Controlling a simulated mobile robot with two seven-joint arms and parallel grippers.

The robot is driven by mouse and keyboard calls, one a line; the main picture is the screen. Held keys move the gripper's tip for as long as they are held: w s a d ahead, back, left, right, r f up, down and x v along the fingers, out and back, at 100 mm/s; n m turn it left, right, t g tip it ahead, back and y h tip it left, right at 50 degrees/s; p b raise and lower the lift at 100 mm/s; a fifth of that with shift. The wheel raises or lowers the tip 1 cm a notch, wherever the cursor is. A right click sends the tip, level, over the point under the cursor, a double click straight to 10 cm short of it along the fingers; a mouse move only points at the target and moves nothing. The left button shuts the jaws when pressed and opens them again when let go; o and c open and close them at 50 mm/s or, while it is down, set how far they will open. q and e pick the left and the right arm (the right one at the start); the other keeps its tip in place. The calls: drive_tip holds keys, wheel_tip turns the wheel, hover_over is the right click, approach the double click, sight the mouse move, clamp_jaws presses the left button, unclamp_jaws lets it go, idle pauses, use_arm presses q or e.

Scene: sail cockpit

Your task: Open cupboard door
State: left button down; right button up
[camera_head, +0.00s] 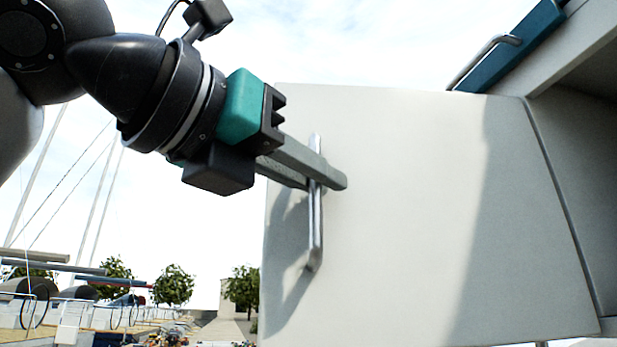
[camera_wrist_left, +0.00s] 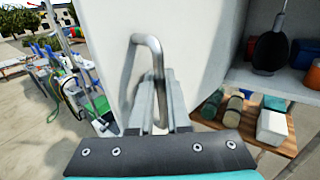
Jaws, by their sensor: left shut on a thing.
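The white cupboard door (camera_head: 420,220) fills the middle and right of the head view and stands open, swung out from the cupboard (camera_head: 585,130) at its right edge. A vertical metal bar handle (camera_head: 315,235) sits near the door's left, free edge. My left gripper (camera_head: 325,175) comes in from the upper left with its fingers shut around the handle. In the left wrist view the handle (camera_wrist_left: 147,45) curves up from between the fingers (camera_wrist_left: 160,105), against the door's face (camera_wrist_left: 110,40). My right gripper is not in view.
A blue panel (camera_head: 515,45) with a metal handle is above the door at the upper right. The left wrist view shows the cupboard's interior, with a dark utensil (camera_wrist_left: 270,50) and a wooden shelf (camera_wrist_left: 285,145) holding several containers. Boats and trees lie in the background.

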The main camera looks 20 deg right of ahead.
use_arm(q)
drive_tip(key=shift+r, duration=0.1)
drive_tip(key=c, duration=1.2)
unclamp_jaws()
drive_tip(key=shift+o, duration=0.2)
drive_tip(key=b+v, duration=0.2)
drive_tip(key=v, duration=1.3)
